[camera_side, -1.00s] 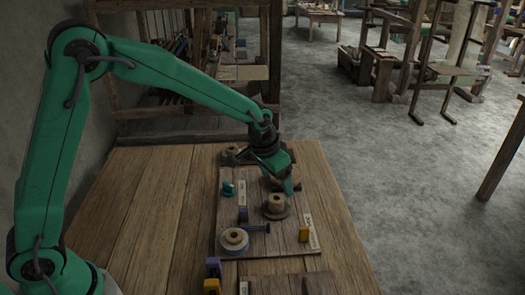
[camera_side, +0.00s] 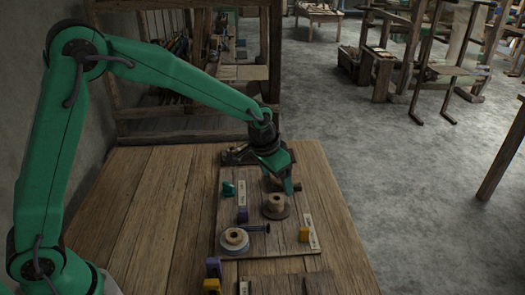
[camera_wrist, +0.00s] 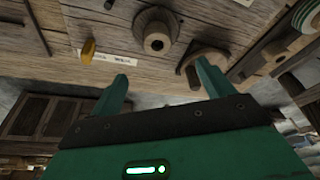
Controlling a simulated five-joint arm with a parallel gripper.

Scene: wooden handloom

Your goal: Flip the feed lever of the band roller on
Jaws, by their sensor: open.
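I cannot tell for certain which part is the band roller's feed lever, because the labels are too small to read. Small coloured tabs stand on the wooden board (camera_side: 284,243): a teal one (camera_side: 228,189), a purple one (camera_side: 242,215) and a yellow one (camera_side: 304,234) beside a white label (camera_side: 312,228). A yellow tab (camera_wrist: 88,50) also shows by a label (camera_wrist: 118,58) in the wrist view. My gripper (camera_side: 292,188) is over the board's far right part, near a wooden spool (camera_side: 276,206). In the wrist view its fingers (camera_wrist: 163,75) are apart with nothing between them.
A pale disc (camera_side: 234,241) with a blue-purple rod (camera_side: 257,228) beside it sits at the board's near left. Purple (camera_side: 213,266) and yellow (camera_side: 211,286) blocks stand nearer the camera. The tabletop (camera_side: 150,215) left of the board is clear.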

